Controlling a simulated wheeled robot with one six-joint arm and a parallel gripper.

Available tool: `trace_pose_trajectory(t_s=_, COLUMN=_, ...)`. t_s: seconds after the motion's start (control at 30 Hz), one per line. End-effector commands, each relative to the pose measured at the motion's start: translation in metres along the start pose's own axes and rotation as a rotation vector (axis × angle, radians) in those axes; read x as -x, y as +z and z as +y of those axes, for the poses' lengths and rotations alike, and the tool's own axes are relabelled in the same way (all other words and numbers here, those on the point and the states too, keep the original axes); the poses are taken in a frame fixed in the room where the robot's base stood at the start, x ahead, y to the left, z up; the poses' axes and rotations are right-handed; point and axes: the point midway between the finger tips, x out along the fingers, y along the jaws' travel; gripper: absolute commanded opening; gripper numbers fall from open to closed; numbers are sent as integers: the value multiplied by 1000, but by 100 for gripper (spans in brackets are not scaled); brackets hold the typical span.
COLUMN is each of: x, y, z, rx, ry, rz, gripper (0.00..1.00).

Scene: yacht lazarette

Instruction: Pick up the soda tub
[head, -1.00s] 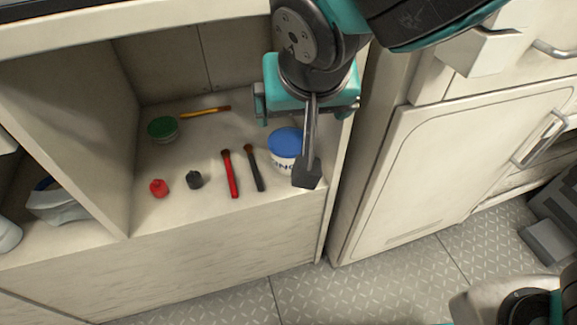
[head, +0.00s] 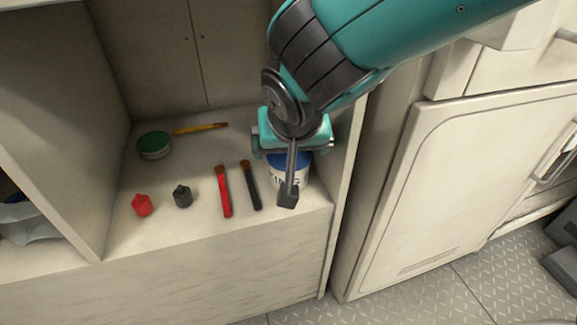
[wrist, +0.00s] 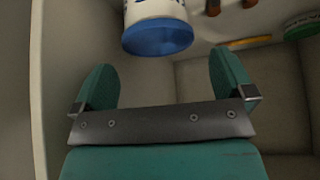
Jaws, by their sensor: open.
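The soda tub, a white tub with a blue lid and dark lettering (head: 304,172), stands at the right end of the shelf. In the wrist view the tub (wrist: 158,30) is at the top centre, beyond the open gap between my two teal fingers (wrist: 165,85). The gripper is empty, and no finger visibly touches the tub.
A black-handled brush (head: 251,186) and a red one (head: 224,192) lie left of the tub. Further left are a black pot (head: 183,197), a red pot (head: 142,205), a green-lidded tub (head: 154,146) and a yellow brush (head: 200,129). The compartment's right wall (head: 347,170) is close.

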Motion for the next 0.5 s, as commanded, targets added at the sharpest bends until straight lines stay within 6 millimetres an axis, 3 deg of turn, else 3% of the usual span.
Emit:
trace_pose_trajectory(t_s=0.3, x=-47, y=-4, z=4, rx=0, ry=2, rz=-1, gripper=100)
trace_pose_trajectory(t_s=0.5, x=-48, y=-6, z=3, rx=0, ry=1, rz=-1, gripper=100)
